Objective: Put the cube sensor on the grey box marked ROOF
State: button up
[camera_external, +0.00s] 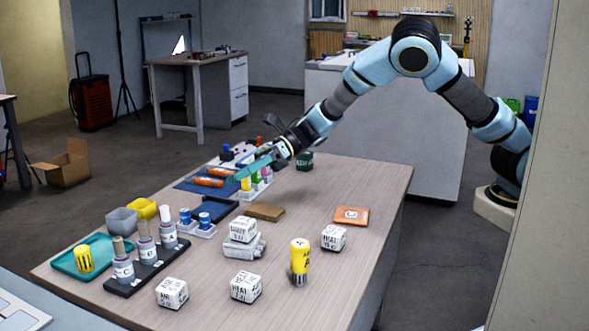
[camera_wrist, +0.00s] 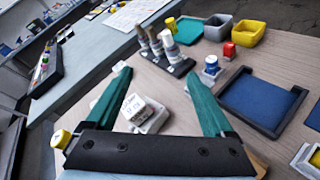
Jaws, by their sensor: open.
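Several white cubes with black print stand on the wooden table. One cube (camera_external: 243,229) rests on top of a grey box (camera_external: 240,250) near the table's middle; this box's marking is not readable. Other printed cubes stand at the front left (camera_external: 171,292), front middle (camera_external: 245,287) and right (camera_external: 333,237). My gripper (camera_external: 237,174) is open and empty, above the back part of the table. In the wrist view, my gripper (camera_wrist: 156,80) has its teal fingers spread, with a white cube (camera_wrist: 133,106) and grey box (camera_wrist: 155,118) seen between them, apart from the fingers.
A yellow cylinder (camera_external: 300,258) stands right of the stacked cube. A black rack (camera_external: 140,272) with several bottles, a teal tray (camera_external: 66,264) and small bins (camera_external: 122,221) are at left.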

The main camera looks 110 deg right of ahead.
jog(key=s+a+f+m+g+h, duration=0.1)
jog(key=s+a+m+g, duration=0.1)
jog(key=s+a+m, duration=0.3)
jog(key=s+a+f+m+g+h, duration=0.1)
jog(key=s+a+m, duration=0.4)
jog(key=m, duration=0.9)
jog(key=s+a+f+m+g+h, duration=0.2)
jog(key=s+a+m+g, duration=0.3)
jog(key=s+m, duration=0.4)
jog(key=shift+s+a+f+m+h, duration=0.15)
jog(key=shift+s+m+h, duration=0.15)
jog(key=shift+h, duration=0.4)
jog(key=s+a+f+m+g+y, duration=0.1)
jog(key=s+a+m+g, duration=0.3)
jog(key=s+a, duration=0.4)
jog(key=s+m, duration=0.1)
jog(key=s, duration=0.3)
jog(key=shift+s+a+f+m+y, duration=0.2)
jog(key=shift+s+a+m+y, duration=0.15)
jog(key=shift+s+m+y, duration=0.05)
jog(key=shift+r, duration=0.1)
